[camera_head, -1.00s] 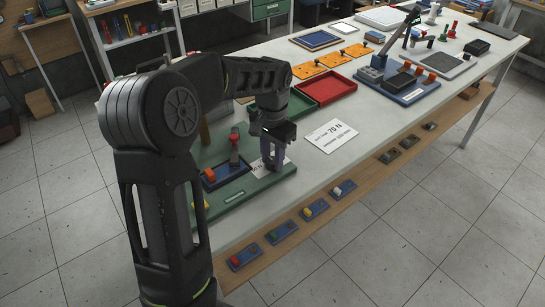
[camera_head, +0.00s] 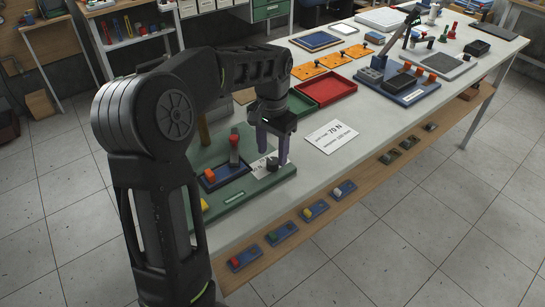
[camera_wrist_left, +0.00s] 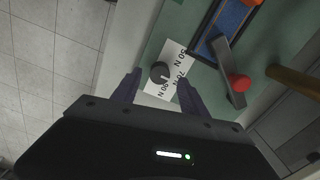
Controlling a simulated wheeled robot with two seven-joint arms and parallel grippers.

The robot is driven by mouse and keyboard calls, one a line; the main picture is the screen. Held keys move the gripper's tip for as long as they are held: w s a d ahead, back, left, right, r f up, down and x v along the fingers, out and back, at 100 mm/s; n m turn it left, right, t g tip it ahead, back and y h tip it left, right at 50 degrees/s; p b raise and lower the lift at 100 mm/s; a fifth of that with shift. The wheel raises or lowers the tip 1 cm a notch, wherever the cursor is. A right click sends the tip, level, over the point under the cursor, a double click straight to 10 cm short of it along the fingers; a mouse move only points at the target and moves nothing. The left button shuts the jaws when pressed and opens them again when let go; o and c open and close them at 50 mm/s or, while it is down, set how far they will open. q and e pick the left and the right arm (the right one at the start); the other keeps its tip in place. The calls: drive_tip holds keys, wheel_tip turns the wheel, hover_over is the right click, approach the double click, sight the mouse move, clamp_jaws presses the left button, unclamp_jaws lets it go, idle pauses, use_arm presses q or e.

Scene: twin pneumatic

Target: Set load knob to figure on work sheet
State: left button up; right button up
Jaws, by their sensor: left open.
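The load knob (camera_head: 272,164) is a small dark round knob on a white scale label at the right end of the green board (camera_head: 236,196). In the left wrist view the knob (camera_wrist_left: 159,72) has a small pale mark towards its lower right, and the label (camera_wrist_left: 174,62) carries several N figures, of which 70 N is legible. My left gripper (camera_head: 273,156) is open above the knob, one finger each side in the picture and apart from it. The work sheet (camera_head: 332,136) reads 70 N. My right gripper is not seen.
A lever with a red knob (camera_head: 234,138) stands on a blue plate on the board. Red tray (camera_head: 327,88) and green tray (camera_head: 293,105) lie behind. Blue plates with coloured blocks (camera_head: 315,209) line the front ledge. The table right of the work sheet is bare.

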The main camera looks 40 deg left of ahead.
sight(273, 161)
use_arm(q)
wheel_tip(273, 161, up, 5)
drive_tip(key=shift+f, duration=0.1)
idle(0.7)
